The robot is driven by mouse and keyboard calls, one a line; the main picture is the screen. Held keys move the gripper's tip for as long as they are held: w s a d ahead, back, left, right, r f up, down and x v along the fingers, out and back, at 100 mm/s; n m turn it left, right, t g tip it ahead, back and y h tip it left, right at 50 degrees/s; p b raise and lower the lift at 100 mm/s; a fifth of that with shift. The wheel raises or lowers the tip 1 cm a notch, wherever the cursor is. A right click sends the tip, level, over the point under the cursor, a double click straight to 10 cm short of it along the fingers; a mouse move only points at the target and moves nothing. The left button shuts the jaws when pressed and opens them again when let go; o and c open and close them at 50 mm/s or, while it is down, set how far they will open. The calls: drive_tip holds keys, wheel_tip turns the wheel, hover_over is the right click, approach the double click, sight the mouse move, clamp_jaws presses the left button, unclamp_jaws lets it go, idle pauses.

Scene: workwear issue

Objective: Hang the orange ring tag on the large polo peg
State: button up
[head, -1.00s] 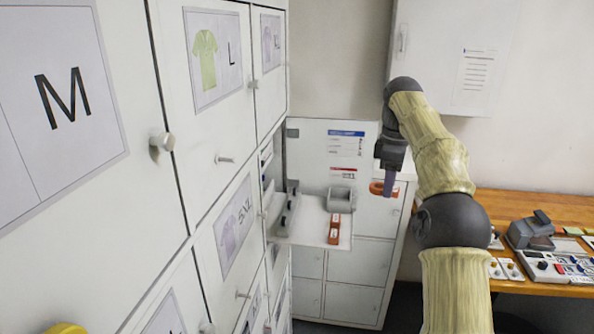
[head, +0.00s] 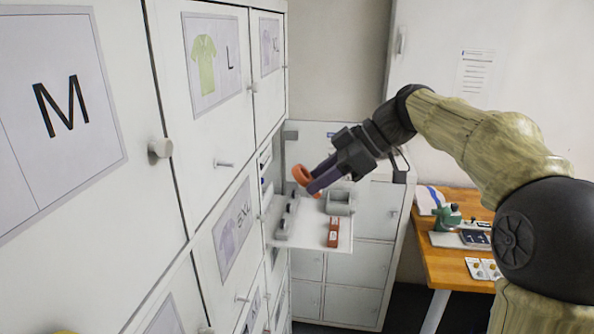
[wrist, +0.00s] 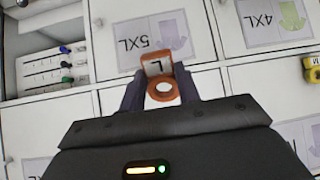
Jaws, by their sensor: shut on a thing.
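My gripper (head: 314,183) is shut on the orange ring tag (head: 302,174), which sticks out past the fingertips toward the locker fronts. In the wrist view the tag's ring (wrist: 164,91) sits between the fingers, and its plate with an "L" (wrist: 156,68) shows beyond them. The door marked L with a green polo (head: 205,60) has a small light peg (head: 222,163) below its label. The peg looks bare. The tag is in the air, apart from this peg, to its right in the head view.
A shelf (head: 305,235) juts out below the gripper, with a grey holder (head: 339,203) and red blocks (head: 333,232). Other doors carry pegs, such as the M door's knob (head: 160,147). A yellow item (wrist: 312,68) shows at the wrist view's right edge. A wooden desk (head: 450,262) stands right.

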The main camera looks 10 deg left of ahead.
sight(294, 172)
drive_tip(key=s+a+r+y, duration=0.1)
drive_tip(key=s+a+r+t+y, duration=0.1)
drive_tip(key=s, duration=0.1)
drive_tip(key=s+a+r+m+y, duration=0.1)
drive_tip(key=a, duration=0.1)
drive_tip(key=shift+s+a, duration=0.1)
drive_tip(key=shift+s, duration=0.25)
drive_tip(key=shift+w, duration=0.1)
drive_tip(key=shift+a, duration=0.15)
drive_tip(key=shift+w+a+f+p, duration=0.15)
drive_tip(key=shift+a+p, duration=0.25)
drive_tip(key=shift+a, duration=1.05)
drive_tip(key=shift+w+a+f+p, duration=0.1)
drive_tip(key=shift+a+f+p, duration=0.3)
drive_tip(key=shift+a, duration=1.05)
drive_tip(key=shift+w+a+f+p, duration=0.1)
drive_tip(key=shift+a+p, duration=0.35)
drive_tip(key=shift+a, duration=1)
drive_tip(key=shift+r, duration=0.1)
drive_tip(key=o, duration=1.2)
